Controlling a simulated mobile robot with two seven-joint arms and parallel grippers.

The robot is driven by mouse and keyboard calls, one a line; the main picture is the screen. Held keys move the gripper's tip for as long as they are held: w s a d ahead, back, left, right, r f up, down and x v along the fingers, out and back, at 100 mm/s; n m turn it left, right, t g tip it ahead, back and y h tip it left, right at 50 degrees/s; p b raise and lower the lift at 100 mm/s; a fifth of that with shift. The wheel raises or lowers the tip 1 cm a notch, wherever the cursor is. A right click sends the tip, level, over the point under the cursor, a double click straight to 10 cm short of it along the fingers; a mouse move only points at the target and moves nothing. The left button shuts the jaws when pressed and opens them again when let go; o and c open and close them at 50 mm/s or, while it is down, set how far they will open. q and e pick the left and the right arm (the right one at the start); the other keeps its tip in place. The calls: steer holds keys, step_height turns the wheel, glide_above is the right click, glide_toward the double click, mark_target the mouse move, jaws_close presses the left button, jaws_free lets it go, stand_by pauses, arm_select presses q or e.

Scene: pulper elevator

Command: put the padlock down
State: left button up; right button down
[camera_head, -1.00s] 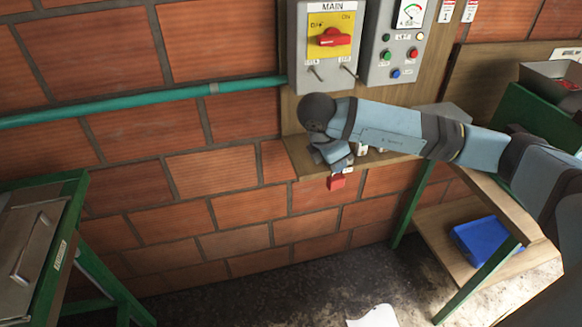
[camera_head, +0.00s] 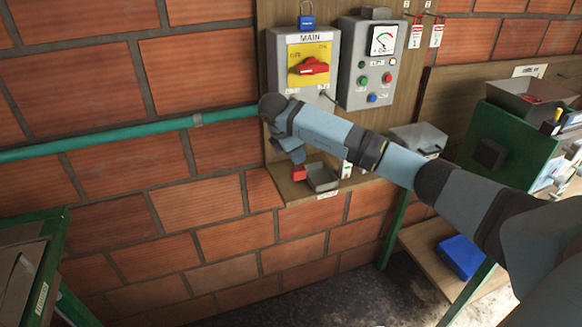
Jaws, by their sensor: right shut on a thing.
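A small red padlock (camera_head: 299,174) hangs just below my right gripper (camera_head: 294,157), which is shut on it. The fingertips are small and partly hidden by the wrist. The padlock appears close to the left end of a wooden shelf (camera_head: 290,192) under the MAIN switch box; I cannot tell whether it touches the shelf. A small grey open tray (camera_head: 322,178) is on the shelf, just right of the padlock. My left gripper is not in view.
The MAIN switch box (camera_head: 295,90) and a control box (camera_head: 352,80) are above, on a wooden board. A teal pipe (camera_head: 130,137) runs along the brick wall. A blue bin (camera_head: 460,257) stands lower right.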

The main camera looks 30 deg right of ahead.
steer(key=w+f+p, duration=0.1)
steer(key=f, duration=0.1)
steer(key=w+f+p, duration=0.1)
steer(key=f, duration=0.1)
steer(key=w+d+f+p, duration=0.1)
steer(key=w+f, duration=0.1)
steer(key=shift+f, duration=0.1)
steer(key=shift+w+f, duration=0.25)
steer(key=shift+d+f, duration=0.1)
steer(key=shift+f, duration=0.2)
steer(key=c, duration=1.3)
jaws_free()
steer(key=shift+r, duration=0.15)
